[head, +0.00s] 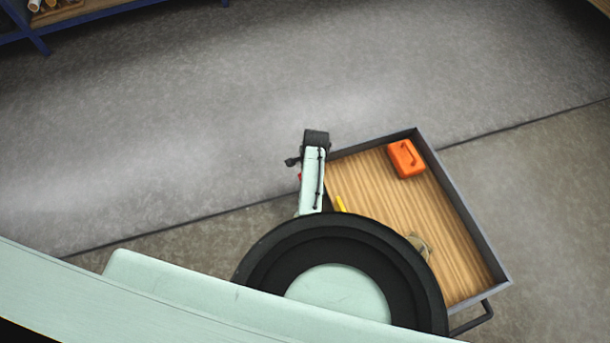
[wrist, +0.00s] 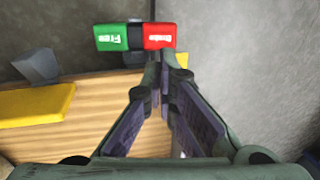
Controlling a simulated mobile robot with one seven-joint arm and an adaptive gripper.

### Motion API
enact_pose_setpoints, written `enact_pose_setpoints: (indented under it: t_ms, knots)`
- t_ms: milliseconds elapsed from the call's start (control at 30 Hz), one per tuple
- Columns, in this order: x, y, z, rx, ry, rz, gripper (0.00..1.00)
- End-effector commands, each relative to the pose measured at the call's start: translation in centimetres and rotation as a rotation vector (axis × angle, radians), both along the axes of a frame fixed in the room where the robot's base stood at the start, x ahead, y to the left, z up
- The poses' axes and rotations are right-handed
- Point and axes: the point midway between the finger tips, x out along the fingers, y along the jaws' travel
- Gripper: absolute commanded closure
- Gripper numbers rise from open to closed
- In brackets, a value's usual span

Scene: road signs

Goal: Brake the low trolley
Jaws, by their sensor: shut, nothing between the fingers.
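The low trolley (head: 395,205) has a wooden deck with a dark grey rim and stands to the right of my arm in the head view. Its brake rocker shows in the wrist view, with a green half marked Free (wrist: 112,37), a black middle and a red half marked Brake (wrist: 159,36). A small red piece (head: 300,177) shows beside my arm in the head view. My gripper (wrist: 160,64) is shut and empty, its tips just below the red half in the picture. I cannot tell whether they touch it. In the head view my arm hides the fingers.
On the deck lie an orange box (head: 406,158), a tan object (head: 420,246) partly hidden by my arm, and a yellow object (head: 341,204). A push handle (head: 473,321) sticks out at the lower right. A blue-framed shelf (head: 38,42) stands top left. The floor between is clear.

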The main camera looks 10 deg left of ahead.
Motion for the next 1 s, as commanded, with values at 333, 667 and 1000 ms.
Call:
enact_pose_setpoints:
  t_ms: [333,667,1000]
  knots:
    - [0.2,0.1,-0.8,0.0,-0.003,0.003,1.0]
    - [0.9,0.6,-4.6,0.0,-0.005,0.003,1.0]
    - [1.7,1.2,-9.2,0.001,-0.004,0.003,1.0]
